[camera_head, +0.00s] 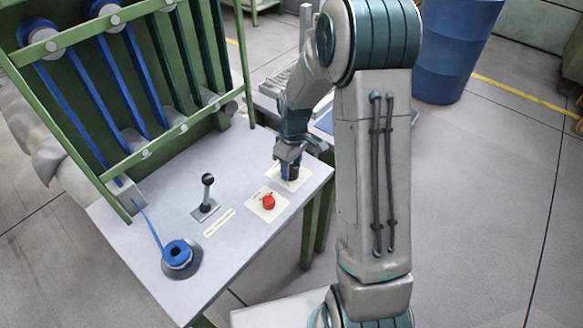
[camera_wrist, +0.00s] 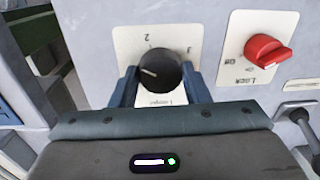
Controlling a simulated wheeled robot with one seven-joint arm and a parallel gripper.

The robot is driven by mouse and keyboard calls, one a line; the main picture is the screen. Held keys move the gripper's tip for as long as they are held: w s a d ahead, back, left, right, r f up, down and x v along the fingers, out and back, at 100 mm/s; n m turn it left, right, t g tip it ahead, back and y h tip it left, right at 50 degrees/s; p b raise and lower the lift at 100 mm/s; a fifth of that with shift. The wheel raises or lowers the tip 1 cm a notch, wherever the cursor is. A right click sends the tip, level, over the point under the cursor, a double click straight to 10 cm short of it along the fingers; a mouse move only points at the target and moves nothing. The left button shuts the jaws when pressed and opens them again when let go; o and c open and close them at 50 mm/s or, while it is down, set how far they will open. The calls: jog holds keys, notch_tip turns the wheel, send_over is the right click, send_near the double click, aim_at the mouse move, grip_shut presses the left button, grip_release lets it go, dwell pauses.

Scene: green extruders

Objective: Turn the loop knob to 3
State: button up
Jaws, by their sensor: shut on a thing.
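The loop knob (camera_wrist: 160,70) is black and round on a white label plate (camera_wrist: 122,42) in the wrist view. A white pointer mark on its face lies toward the left side. The figure 2 shows above the knob, and another figure at the upper right is too blurred to read surely. My gripper (camera_wrist: 160,76) is shut on the knob, with one blue-grey finger on each side. In the head view, my gripper (camera_head: 289,160) reaches down onto the plate (camera_head: 301,183) near the table's right end and hides the knob.
A red lock knob (camera_head: 268,201) sits on its own plate close by; it also shows in the wrist view (camera_wrist: 268,50). A black lever (camera_head: 207,190) and a blue spool (camera_head: 178,252) stand farther left on the table (camera_head: 133,247). A green frame (camera_head: 120,165) rises behind.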

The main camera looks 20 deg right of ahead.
aim_at(292, 172)
jog(key=m+b, duration=0.1)
jog(key=m, duration=0.2)
jog(key=shift+m, duration=0.4)
jog(key=m+b, duration=0.1)
jog(key=m, duration=0.2)
jog(key=shift+m+t, duration=0.3)
jog(key=m, duration=0.6)
jog(key=shift+r, duration=0.1)
jog(key=m+p, duration=0.1)
jog(key=m, duration=0.4)
jog(key=shift+a+r+m+t+p, duration=0.1)
jog(key=shift+m+t+p, duration=0.2)
jog(key=shift+m, duration=0.1)
jog(key=shift+m+p, duration=1.2)
jog(key=shift+m, duration=1.1)
jog(key=o, duration=1)
jog(key=shift+s, duration=0.1)
jog(key=r, duration=0.9)
jog(key=s+r+p, duration=0.1)
jog(key=r, duration=0.3)
jog(key=shift+r, duration=0.25)
